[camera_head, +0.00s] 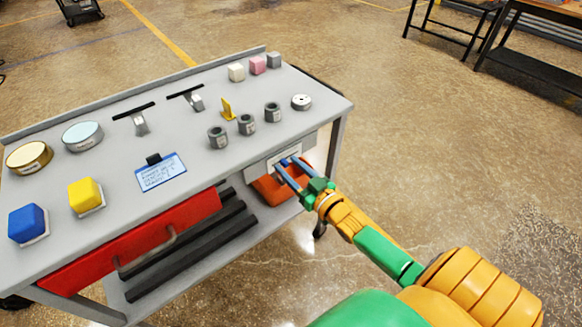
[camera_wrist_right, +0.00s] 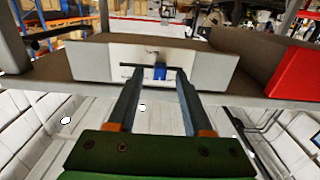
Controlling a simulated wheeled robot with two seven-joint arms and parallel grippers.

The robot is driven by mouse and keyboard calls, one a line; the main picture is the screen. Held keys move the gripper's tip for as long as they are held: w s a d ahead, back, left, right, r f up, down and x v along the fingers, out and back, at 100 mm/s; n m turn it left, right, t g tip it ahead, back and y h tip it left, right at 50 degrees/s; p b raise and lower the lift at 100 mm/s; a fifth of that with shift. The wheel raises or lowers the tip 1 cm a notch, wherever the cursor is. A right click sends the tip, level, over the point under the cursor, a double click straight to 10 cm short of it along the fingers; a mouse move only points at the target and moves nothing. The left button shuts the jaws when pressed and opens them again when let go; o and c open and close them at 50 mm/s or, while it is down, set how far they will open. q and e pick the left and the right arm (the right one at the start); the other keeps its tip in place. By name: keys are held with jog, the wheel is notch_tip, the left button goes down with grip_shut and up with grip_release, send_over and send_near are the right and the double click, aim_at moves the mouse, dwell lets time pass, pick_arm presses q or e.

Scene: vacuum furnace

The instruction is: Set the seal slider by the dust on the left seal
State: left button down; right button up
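A white panel (camera_head: 262,166) on the front right of the grey cart carries a small blue knob (camera_wrist_right: 160,73) on a dark horizontal slot (camera_wrist_right: 129,65). My right gripper (camera_head: 287,165) is at this panel; in the wrist view its two fingers (camera_wrist_right: 158,76) stand apart on either side of the blue knob, with gaps visible. On the cart top lie a gold-rimmed disc (camera_head: 29,157) at the far left and a pale blue disc (camera_head: 82,136) beside it. Their labels and any dust are too small to read. I cannot tell which is the left seal. My left gripper is not in view.
The cart top (camera_head: 205,165) also holds a small display (camera_head: 161,172), blue (camera_head: 28,223) and yellow (camera_head: 86,194) buttons, two levers, several grey cups and small cubes. A red drawer (camera_head: 133,244) fronts the cart. An orange bin (camera_head: 270,188) sits below the panel.

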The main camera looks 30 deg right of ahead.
jog(key=s, duration=0.7)
jog(key=shift+d+p, duration=0.3)
jog(key=s+a+f+g+h+p, duration=0.1)
jog(key=s+a+f+g+p, duration=0.1)
jog(key=s+f+g, duration=0.75)
jog(key=s+a+f+g+h+p, duration=0.1)
jog(key=s+a+f+g+p, duration=0.15)
jog(key=s+f, duration=0.85)
jog(key=s+a+f+n+g+p, duration=0.1)
jog(key=s+a+f+g, duration=0.3)
jog(key=s+f, duration=0.5)
jog(key=shift+s+a+n+g+y, duration=0.15)
jog(key=shift+s+n+g+y, duration=0.25)
jog(key=shift+s+g, duration=0.15)
jog(key=shift+f, duration=0.1)
dwell(0.5)
